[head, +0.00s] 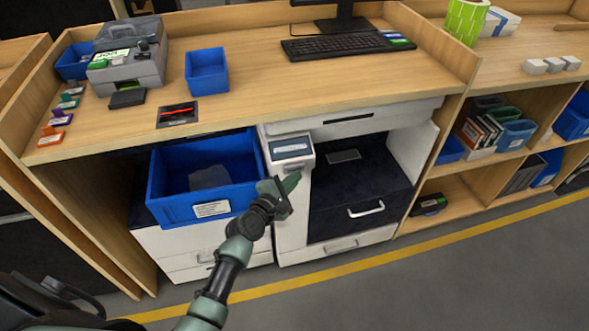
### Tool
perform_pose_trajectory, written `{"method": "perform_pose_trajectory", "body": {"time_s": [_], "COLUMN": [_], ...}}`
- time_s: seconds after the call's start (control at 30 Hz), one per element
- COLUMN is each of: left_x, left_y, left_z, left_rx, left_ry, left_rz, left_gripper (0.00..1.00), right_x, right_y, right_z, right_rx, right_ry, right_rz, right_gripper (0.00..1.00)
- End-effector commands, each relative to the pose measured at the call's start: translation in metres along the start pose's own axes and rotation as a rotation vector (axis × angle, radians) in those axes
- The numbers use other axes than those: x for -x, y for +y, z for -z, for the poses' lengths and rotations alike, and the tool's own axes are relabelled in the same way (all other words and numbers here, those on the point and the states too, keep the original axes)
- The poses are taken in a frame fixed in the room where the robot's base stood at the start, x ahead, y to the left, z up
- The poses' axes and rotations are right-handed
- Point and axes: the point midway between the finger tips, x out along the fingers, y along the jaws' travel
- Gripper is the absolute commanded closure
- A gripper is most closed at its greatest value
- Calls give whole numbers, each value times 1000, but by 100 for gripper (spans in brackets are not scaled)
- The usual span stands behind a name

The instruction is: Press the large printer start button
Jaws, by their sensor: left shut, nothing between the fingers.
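The large printer (294,226) is a white unit under the desk, with a dark front part and a drawer handle to its right. A raised control panel (291,149) with a pale blue-grey screen sits on its top left corner. I cannot make out a separate start button; it may be too small or hidden by my gripper. My left gripper (290,184) is shut and empty, just below and in front of the panel. I cannot tell whether its tip touches the printer. My right gripper is not in view.
A blue bin (212,208) with a white label stands left of the panel, close to my left wrist. The wooden desk (260,84) overhangs behind, carrying a small grey printer (128,58), a keyboard (335,46) and a blue box (207,71). Floor in front is clear.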

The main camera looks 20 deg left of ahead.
Motion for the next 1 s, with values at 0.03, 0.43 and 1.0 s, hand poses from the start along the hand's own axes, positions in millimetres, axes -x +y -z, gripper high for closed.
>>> {"method": "perform_pose_trajectory", "body": {"time_s": [0.03, 0.43, 1.0], "left_x": [3, 7, 39], "left_y": [-1, -5, -28], "left_z": [-2, -5, -29], "left_rx": [1, 0, -1], "left_ry": [0, 0, 0], "left_rz": [0, -1, 1], "left_gripper": [100, 100, 100], "right_x": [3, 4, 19], "right_y": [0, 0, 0], "right_z": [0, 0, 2], "right_rx": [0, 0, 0], "right_ry": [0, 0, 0], "right_rz": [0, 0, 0], "right_gripper": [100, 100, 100]}}
